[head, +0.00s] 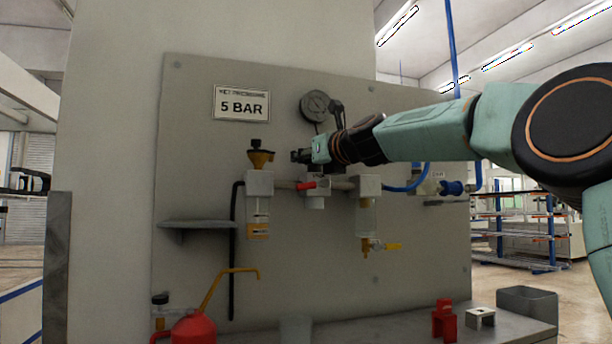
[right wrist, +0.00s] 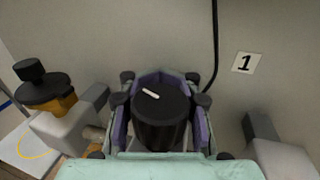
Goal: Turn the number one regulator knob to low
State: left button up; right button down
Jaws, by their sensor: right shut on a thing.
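The number one regulator knob (right wrist: 160,118) is a black round cap with a short white mark on its top. In the right wrist view the mark lies slanted, near the upper left of the cap. My right gripper (right wrist: 158,112) is shut on the knob, with its pads against both sides. In the head view my right gripper (head: 302,156) is at the regulator (head: 316,200) on the grey panel and hides the knob. A label "1" (right wrist: 243,63) is on the panel beside it.
A round gauge (head: 316,105) and a "5 BAR" sign (head: 241,104) are above. A brass-topped filter unit (head: 259,185) is left of the regulator, and a clear-bowled unit (head: 366,215) is right. A red lever (head: 306,185) is close below. A red oil can (head: 194,329) stands below.

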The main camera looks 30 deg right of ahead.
jog(key=shift+s+a+n+g+y+p, duration=0.35)
jog(key=shift+n+g+y+p, duration=1.35)
jog(key=shift+p, duration=2.4)
jog(key=shift+s+a+n+g+y+p, duration=0.2)
jog(key=shift+a+n+g+y+p, duration=0.55)
jog(key=shift+n+y+p, duration=2.05)
jog(key=shift+s+a+n+g+y+p, duration=0.3)
jog(key=shift+n+g+y+p, duration=0.85)
jog(key=shift+y+p, duration=2.95)
jog(key=h+p, duration=0.2)
jog(key=shift+m+h+p, duration=0.25)
jog(key=shift+h+p, duration=0.15)
jog(key=c, duration=1.5)
grip_release()
jog(key=shift+r, duration=0.1)
jog(key=shift+c, duration=0.2)
jog(key=o, duration=0.4)
jog(key=shift+d, duration=0.1)
